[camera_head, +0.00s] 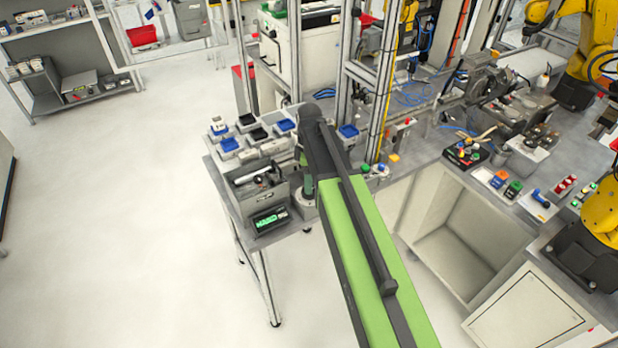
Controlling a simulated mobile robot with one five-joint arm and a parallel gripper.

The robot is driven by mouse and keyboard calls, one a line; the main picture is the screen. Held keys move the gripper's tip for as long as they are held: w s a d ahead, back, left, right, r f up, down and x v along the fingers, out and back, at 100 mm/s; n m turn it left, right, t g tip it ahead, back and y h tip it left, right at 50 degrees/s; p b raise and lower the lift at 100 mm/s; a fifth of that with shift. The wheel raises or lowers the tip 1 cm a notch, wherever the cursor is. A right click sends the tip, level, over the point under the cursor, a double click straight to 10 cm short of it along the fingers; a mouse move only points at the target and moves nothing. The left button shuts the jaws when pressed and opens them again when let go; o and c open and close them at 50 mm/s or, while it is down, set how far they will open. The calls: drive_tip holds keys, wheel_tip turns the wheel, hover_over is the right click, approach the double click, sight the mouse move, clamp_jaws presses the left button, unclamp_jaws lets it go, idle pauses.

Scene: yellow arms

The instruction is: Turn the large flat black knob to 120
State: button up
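I cannot make out the large flat black knob with certainty in the head view. A small dark box with a lit green display (268,220) sits at the near corner of the left workbench, and any knob on it is too small to tell. My green and black arm reaches up from the bottom of the picture to a dark joint at the bench. A short part of it seems to hang down behind the green link, close to the right of the display box. My gripper's fingers cannot be made out there.
Small blue, black and white bins (255,135) and a grey box (262,190) stand on the bench behind the display box. Metal frame posts rise just behind my arm. A control box with coloured buttons (465,153) and yellow robot arms (590,45) are at right. The left floor is clear.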

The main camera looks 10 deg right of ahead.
wheel_tip(320, 180, up, 12)
drive_tip(key=p, duration=1)
drive_tip(key=s+f+m+b, duration=1.4)
drive_tip(key=f, duration=0.1)
drive_tip(key=shift+s+a+m+b, duration=0.15)
drive_tip(key=shift+s+m+b, duration=0.15)
drive_tip(key=shift+m+b, duration=0.1)
